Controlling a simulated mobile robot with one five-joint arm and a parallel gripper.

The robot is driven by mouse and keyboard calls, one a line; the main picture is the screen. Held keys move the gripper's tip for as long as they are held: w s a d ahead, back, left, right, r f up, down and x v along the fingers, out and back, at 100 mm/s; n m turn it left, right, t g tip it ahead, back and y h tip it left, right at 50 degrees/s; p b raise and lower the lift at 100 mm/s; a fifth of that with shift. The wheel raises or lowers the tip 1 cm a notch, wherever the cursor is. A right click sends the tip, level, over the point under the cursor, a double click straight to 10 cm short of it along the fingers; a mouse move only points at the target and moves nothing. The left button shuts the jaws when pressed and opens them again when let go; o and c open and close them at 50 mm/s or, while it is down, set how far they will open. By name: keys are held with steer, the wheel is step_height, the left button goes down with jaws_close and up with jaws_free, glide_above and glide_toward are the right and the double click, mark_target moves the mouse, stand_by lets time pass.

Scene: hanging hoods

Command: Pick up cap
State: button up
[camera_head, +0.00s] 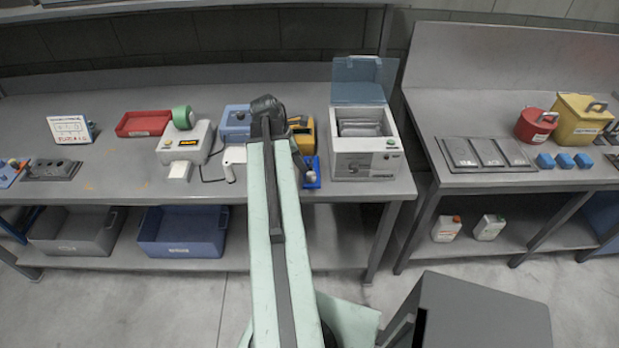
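I cannot pick out a cap for certain. A small blue holder (312,170) stands at the bench's front edge, just right of my arm, with a small pale and dark piece on it too small to make out. My pale green arm reaches up the middle of the view over the bench. Its dark far end is beside a blue device and a yellow-and-black device. A dark link bends down on the right towards the blue holder. My gripper's fingers cannot be made out, and the arm hides part of the bench.
A white-grey machine with an open blue lid (365,152) stands right of the holder. A label printer (186,141), red tray (144,123) and blue device (235,122) are left of my arm. A second bench (480,108) is right. A dark grey box (485,318) stands in front.

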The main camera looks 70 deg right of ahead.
mark_target(310, 175)
steer(key=b+x, duration=0.6)
steer(key=x, duration=0.1)
steer(key=shift+s+f, duration=0.2)
steer(key=shift+s, duration=0.1)
steer(key=shift+r, duration=0.2)
jaws_close()
